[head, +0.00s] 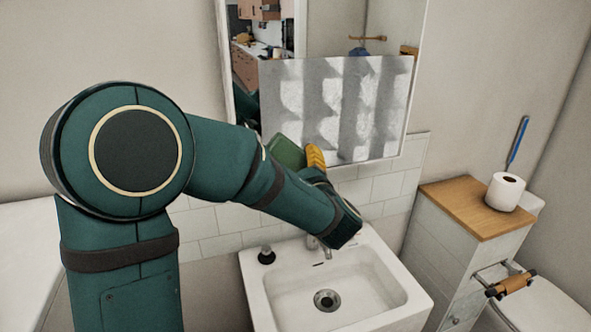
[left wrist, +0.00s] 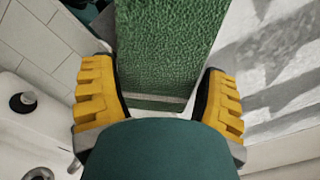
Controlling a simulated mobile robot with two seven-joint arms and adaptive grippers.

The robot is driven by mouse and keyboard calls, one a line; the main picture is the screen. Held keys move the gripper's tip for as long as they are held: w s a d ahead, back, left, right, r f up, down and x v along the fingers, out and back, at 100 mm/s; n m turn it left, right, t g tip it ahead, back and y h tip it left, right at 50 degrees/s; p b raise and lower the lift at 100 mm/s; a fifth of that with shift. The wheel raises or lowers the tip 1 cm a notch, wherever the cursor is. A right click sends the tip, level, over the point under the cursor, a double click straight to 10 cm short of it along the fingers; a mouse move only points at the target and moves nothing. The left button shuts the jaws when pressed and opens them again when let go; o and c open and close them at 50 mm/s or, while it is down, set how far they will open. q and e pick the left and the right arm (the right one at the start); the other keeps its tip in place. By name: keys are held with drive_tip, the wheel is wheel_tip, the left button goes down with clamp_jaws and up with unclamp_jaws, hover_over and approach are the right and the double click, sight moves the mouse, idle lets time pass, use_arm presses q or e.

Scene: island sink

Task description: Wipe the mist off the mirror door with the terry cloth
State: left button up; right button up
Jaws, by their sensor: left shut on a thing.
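The mirror door (head: 330,25) hangs on the wall above the sink. A grey, blotchy mist patch (head: 335,105) covers its lower part, while the upper part reflects the room clearly. My left gripper (head: 315,156), with yellow fingers, is shut on the green terry cloth (head: 287,152) near the mirror's lower left. In the left wrist view the cloth (left wrist: 165,45) stands between the two fingers, with the streaky grey mirror surface (left wrist: 275,60) at right. I cannot tell whether the cloth touches the mirror. My forearm hides part of the mirror's lower left. My right gripper is not in view.
The white sink (head: 330,285) with its tap (head: 313,243) lies below my left gripper, a dark-topped bottle (head: 266,255) on its rim. A wooden-topped cabinet (head: 475,205) at right holds a toilet roll (head: 505,191) and a blue-handled brush (head: 517,143).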

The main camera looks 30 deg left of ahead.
sight(365, 118)
use_arm(q)
drive_tip(key=shift+w+d+b, duration=0.15)
drive_tip(key=shift+w+d, duration=1.25)
drive_tip(key=shift+w, duration=0.25)
drive_tip(key=shift+w+d+b, duration=0.15)
drive_tip(key=shift+w+d, duration=1.2)
drive_tip(key=shift+w, duration=0.25)
drive_tip(key=shift+w+d+b, duration=0.15)
drive_tip(key=shift+w+d, duration=1.25)
drive_tip(key=shift+w, duration=0.25)
drive_tip(key=shift+w+d+p, duration=0.4)
drive_tip(key=shift+w+d, duration=1.25)
drive_tip(key=shift+w, duration=0.3)
drive_tip(key=shift+w+d+p, duration=0.6)
drive_tip(key=shift+w+d, duration=0.65)
drive_tip(key=shift+w, duration=0.15)
drive_tip(key=shift+w+d+p, duration=0.6)
drive_tip(key=shift+w+d, duration=0.6)
drive_tip(key=shift+w, duration=0.2)
drive_tip(key=shift+r+p, duration=2.4)
drive_tip(key=shift+r, duration=1.9)
drive_tip(key=shift+s+a+f+b, duration=0.2)
drive_tip(key=shift+s+a+b, duration=0.4)
drive_tip(key=shift+b, duration=0.2)
drive_tip(key=shift+s+a+r+b, duration=0.1)
drive_tip(key=shift+s+a+b, duration=0.9)
drive_tip(key=shift+s, duration=0.15)
drive_tip(key=shift+s+a+b, duration=0.95)
drive_tip(key=shift+s, duration=0.2)
